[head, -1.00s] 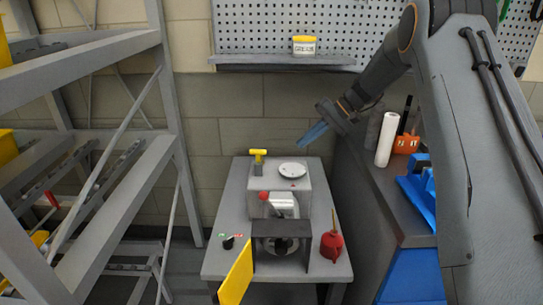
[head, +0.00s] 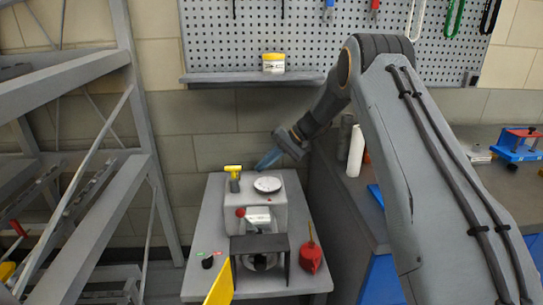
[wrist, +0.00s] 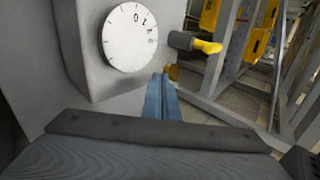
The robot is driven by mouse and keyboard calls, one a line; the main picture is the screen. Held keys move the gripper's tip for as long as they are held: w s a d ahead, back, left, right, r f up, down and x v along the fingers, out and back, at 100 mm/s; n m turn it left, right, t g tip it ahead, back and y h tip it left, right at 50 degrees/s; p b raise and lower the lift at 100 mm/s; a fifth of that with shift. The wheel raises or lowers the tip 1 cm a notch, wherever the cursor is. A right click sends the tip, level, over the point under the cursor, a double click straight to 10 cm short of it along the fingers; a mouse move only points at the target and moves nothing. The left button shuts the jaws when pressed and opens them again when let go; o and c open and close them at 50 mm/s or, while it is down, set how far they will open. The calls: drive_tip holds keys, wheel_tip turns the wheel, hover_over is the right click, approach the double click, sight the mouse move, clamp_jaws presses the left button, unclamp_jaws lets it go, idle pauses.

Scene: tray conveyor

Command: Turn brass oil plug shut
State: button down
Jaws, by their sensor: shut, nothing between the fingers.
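A small brass-yellow piece (wrist: 172,72) shows just beyond my fingertips in the wrist view, partly hidden by them. It may be the oil plug, but I cannot tell for sure. My gripper (wrist: 160,82) is shut and empty, with its blue fingers together, beside the grey machine housing (wrist: 95,70). In the head view my gripper (head: 262,166) is behind and above the housing (head: 272,216), near its white round dial (head: 267,184). I cannot tell whether the fingertips touch anything. The brass piece is not distinguishable in the head view.
A yellow T-handle (head: 233,168) stands on a grey stem beside the dial. A red knob (head: 240,212), a red oil can (head: 311,257) and a swung-out yellow panel (head: 219,288) are in front. A grey rack (head: 90,190) is left; a wall shelf (head: 250,77) is above.

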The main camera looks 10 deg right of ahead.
drive_tip(key=shift+w+a+f+p, duration=0.1)
drive_tip(key=shift+a+f+p, duration=0.2)
drive_tip(key=shift+a, duration=0.7)
drive_tip(key=shift+w+a+f+p, duration=0.1)
drive_tip(key=shift+a+f+p, duration=0.2)
drive_tip(key=shift+a, duration=0.65)
drive_tip(key=shift+a+f+p, duration=0.25)
drive_tip(key=shift+a+f, duration=0.05)
drive_tip(key=shift+a, duration=0.7)
drive_tip(key=shift+d, duration=0.15)
